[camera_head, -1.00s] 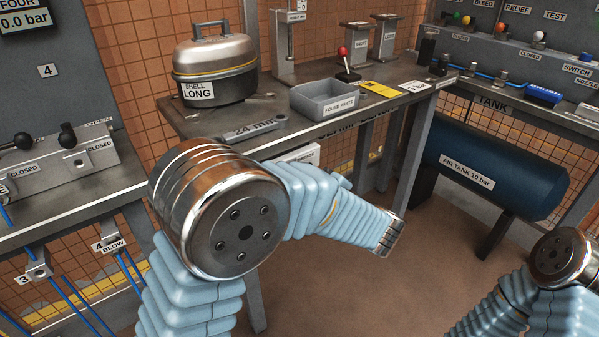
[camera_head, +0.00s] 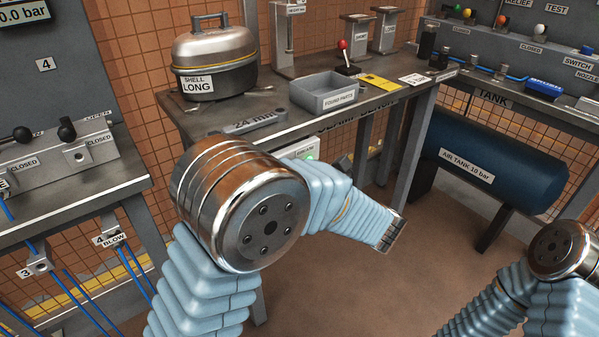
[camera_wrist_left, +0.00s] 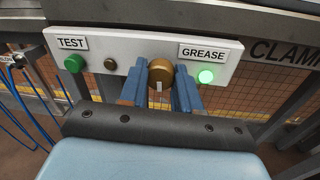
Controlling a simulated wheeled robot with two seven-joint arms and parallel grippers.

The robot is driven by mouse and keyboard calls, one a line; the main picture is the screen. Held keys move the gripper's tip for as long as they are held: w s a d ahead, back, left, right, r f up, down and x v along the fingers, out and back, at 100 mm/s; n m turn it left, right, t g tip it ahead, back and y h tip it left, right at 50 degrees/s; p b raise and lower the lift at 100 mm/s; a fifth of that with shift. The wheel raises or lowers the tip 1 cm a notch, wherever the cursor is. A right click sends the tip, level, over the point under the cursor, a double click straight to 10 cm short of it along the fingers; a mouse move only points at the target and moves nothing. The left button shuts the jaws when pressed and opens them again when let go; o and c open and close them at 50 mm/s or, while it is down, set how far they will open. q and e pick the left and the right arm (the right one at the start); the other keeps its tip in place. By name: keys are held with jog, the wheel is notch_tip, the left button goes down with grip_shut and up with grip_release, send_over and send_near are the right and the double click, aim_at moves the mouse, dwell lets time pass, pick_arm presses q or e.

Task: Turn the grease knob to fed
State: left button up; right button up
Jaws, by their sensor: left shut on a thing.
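In the left wrist view, a brass-coloured knob (camera_wrist_left: 161,72) sits on a white panel (camera_wrist_left: 135,45), left of the GREASE label (camera_wrist_left: 204,53). A pale mark shows low on its face. My left gripper (camera_wrist_left: 160,80) is shut on the knob, with one blue finger on each side. A green lamp (camera_wrist_left: 206,76) below the GREASE label is lit. In the head view part of the panel and the green lamp (camera_head: 311,154) show under the bench, behind my left arm. My left fingers are not clear there. Only my right arm shows, not its gripper.
The panel also bears a green button (camera_wrist_left: 74,63) under the TEST label and a small brown knob (camera_wrist_left: 110,64). Above it, the bench holds a grey bin (camera_head: 323,93), a wrench (camera_head: 248,122) and a lidded pot (camera_head: 215,62). A blue air tank (camera_head: 490,160) lies to the right.

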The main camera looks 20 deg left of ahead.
pick_arm(q)
jog(key=shift+f+m, duration=0.15)
jog(key=shift+m, duration=0.45)
jog(key=o, duration=1.1)
jog(key=shift+c, duration=0.2)
jog(key=b+v, duration=0.1)
jog(key=v, duration=1.3)
jog(key=shift+a+f, duration=0.1)
jog(key=shift+f, duration=0.05)
